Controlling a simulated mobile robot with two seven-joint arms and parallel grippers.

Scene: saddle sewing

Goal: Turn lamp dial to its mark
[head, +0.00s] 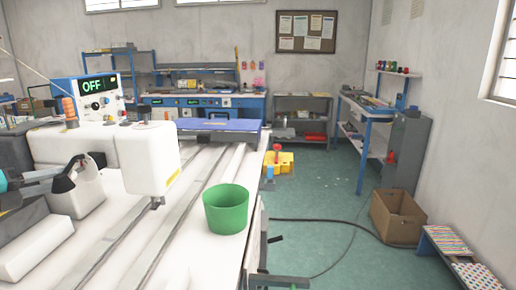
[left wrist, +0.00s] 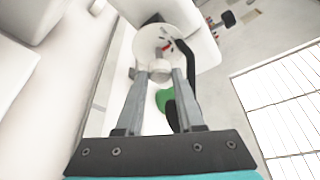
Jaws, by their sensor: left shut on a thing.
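My left gripper (head: 76,172) reaches in from the left in the head view, beside the white sewing machine (head: 146,158). In the left wrist view, the two grey fingers of the gripper (left wrist: 160,76) close on a small pale knob, the lamp dial (left wrist: 158,66). Behind it is a round white face (left wrist: 176,45) with a red mark (left wrist: 168,47) and small dark marks near its middle. The fingers and knob hide part of the face, and I cannot tell whether the dial lines up with the mark. My right gripper is not in view.
A green bin (head: 226,210) stands at the white table's right edge. A control box (head: 92,97) reading OFF stands at the back left. A blue flat thing (head: 218,126) lies at the table's far end. A cardboard box (head: 398,217) and a cable (head: 335,222) are on the floor.

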